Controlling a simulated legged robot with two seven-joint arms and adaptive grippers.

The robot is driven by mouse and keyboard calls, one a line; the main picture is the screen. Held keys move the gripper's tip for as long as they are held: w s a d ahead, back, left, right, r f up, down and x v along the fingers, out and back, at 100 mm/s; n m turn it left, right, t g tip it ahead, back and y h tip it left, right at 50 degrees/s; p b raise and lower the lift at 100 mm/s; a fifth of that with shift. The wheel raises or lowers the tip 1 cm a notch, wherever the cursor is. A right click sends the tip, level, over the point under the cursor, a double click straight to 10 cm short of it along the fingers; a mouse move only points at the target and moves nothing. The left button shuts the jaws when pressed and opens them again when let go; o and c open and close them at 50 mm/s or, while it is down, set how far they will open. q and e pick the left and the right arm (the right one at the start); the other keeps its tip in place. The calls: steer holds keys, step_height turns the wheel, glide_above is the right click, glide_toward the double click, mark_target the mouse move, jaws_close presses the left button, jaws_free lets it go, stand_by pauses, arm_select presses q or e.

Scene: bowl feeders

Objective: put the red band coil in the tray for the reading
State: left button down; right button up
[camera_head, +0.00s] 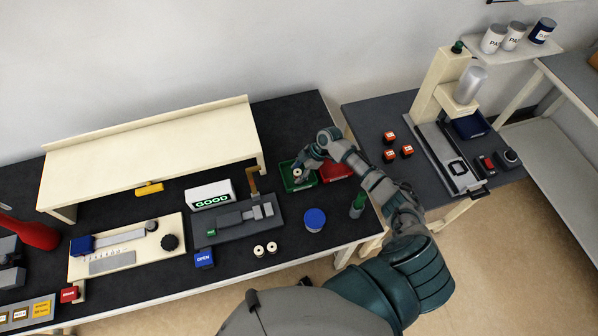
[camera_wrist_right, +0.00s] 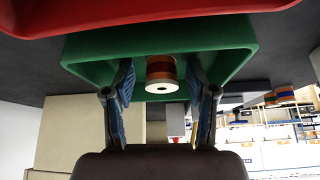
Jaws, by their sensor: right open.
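A coil with an orange-brown winding and a darker red band (camera_wrist_right: 160,68) is at the green tray (camera_wrist_right: 92,52), its pale holed end towards the wrist camera. In the head view the coil's pale end (camera_head: 298,173) shows within the outline of the green tray (camera_head: 303,186). My right gripper (camera_head: 303,167) is over this tray. In the wrist view its fingers (camera_wrist_right: 158,82) are open on either side of the coil, with gaps. Whether the coil rests on the tray floor is hidden. My left gripper is not in view.
A red tray (camera_head: 337,172) adjoins the green one. A sign (camera_head: 210,196) reads GOOD behind a grey gauge (camera_head: 235,222). Two pale coils (camera_head: 265,249), a blue round lid (camera_head: 315,219) and a green-topped bottle (camera_head: 357,205) stand near the front.

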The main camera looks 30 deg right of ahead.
steer(key=shift+r, duration=0.2)
steer(key=v, duration=1.1)
steer(key=shift+r, duration=0.4)
steer(key=shift+s, duration=0.1)
